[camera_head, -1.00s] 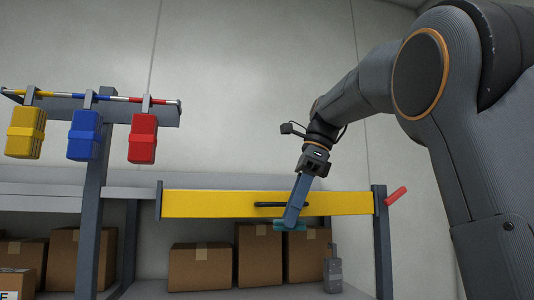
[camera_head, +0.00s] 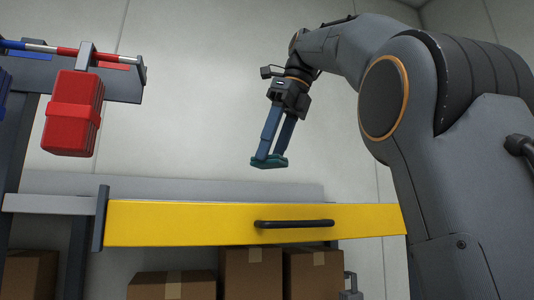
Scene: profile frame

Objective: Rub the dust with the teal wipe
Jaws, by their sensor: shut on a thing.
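My gripper (camera_head: 270,156) is shut on the teal wipe (camera_head: 269,163), a small flat pad at the fingertips. The two blue-grey fingers point down, and the wipe is in the air above the top edge of the yellow drawer front (camera_head: 180,222) in the picture. I cannot tell how far it is from any surface. No dust can be made out in this view. The top surface behind the yellow front is mostly hidden by the low viewpoint.
The yellow front carries a black bar handle (camera_head: 294,224). A red case (camera_head: 73,113) hangs from a rail at the left, with a blue one cut off beside it. Cardboard boxes (camera_head: 250,275) stand below. The wall behind the wipe is bare.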

